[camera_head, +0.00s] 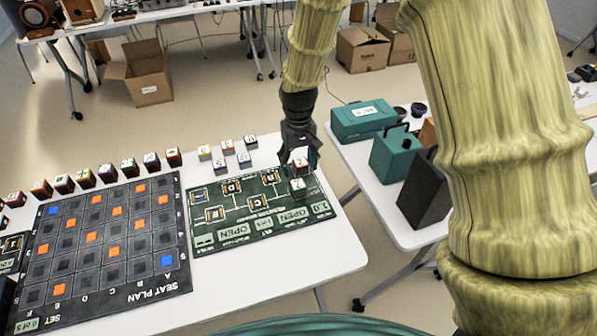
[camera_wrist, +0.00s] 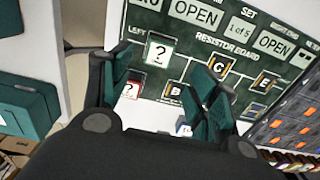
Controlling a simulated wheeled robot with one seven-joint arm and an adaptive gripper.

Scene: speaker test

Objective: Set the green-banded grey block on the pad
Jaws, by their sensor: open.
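My gripper (camera_head: 299,158) is above the far right part of the dark green resistor board (camera_head: 240,232), pointing down. In the wrist view its two teal fingers (camera_wrist: 160,98) are spread apart with nothing clasped between them. A small white-topped piece with red marking (camera_head: 300,168) sits just under the fingers; it also shows beside the left finger in the wrist view (camera_wrist: 130,91). Close to it is a white question-mark square with a green edge (camera_head: 298,184), also in the wrist view (camera_wrist: 158,50). I cannot tell which is the pad, nor make out the green-banded grey block for certain.
Several small banded blocks (camera_head: 227,147) stand behind the board. A black seat-plan board (camera_head: 105,248) with orange and blue squares lies to the left, with a row of blocks behind it. Teal cases (camera_head: 362,121) stand on the right table, across a gap.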

